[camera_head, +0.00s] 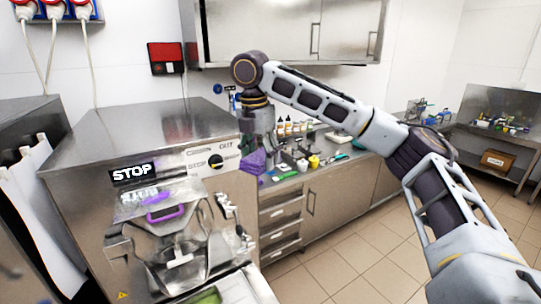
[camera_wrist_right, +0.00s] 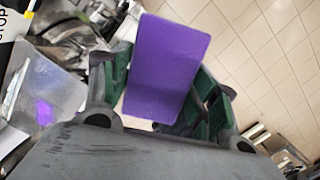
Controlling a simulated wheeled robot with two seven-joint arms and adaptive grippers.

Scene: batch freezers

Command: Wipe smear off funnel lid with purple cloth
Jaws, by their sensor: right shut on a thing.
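The purple cloth (camera_head: 253,161) hangs from my right gripper (camera_head: 258,145), beside the right edge of the steel freezer. In the right wrist view the cloth (camera_wrist_right: 168,62) is a flat purple rectangle between the green-padded fingers of the right gripper (camera_wrist_right: 165,85), which is shut on it. The clear funnel lid (camera_head: 155,200) is on the freezer's front, apart from the cloth and to its lower left. The lid (camera_wrist_right: 55,85) also shows at the left in the wrist view. My left gripper is out of view.
The freezer (camera_head: 140,135) has a STOP label and a black knob (camera_head: 215,161). Behind my right gripper, a counter (camera_head: 330,170) holds bottles and small items. A wall cabinet (camera_head: 290,30) hangs above. The tiled floor (camera_head: 370,255) at right is clear.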

